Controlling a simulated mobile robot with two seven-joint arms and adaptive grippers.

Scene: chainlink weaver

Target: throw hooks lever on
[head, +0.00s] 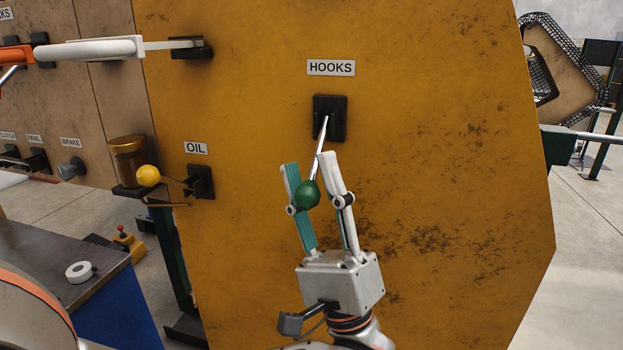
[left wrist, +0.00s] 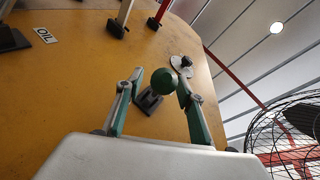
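The hooks lever is a thin metal rod with a green ball knob (head: 306,194). It comes out of a black mount (head: 337,104) under the HOOKS label (head: 331,68) on the yellow panel. In the head view the rod slants down and slightly left. My left gripper (head: 309,161) is open, with one finger on each side of the knob. In the left wrist view the knob (left wrist: 164,81) sits between the spread fingers, with a gap at the left finger and the right finger very close. I cannot tell whether either touches. My right gripper is not in view.
The oil lever with a yellow knob (head: 148,176) is to the left on the same panel (head: 440,200). A white handle (head: 90,49) sticks out above it. A bench with a tape roll (head: 79,271) stands lower left. The panel right of the hooks lever is clear.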

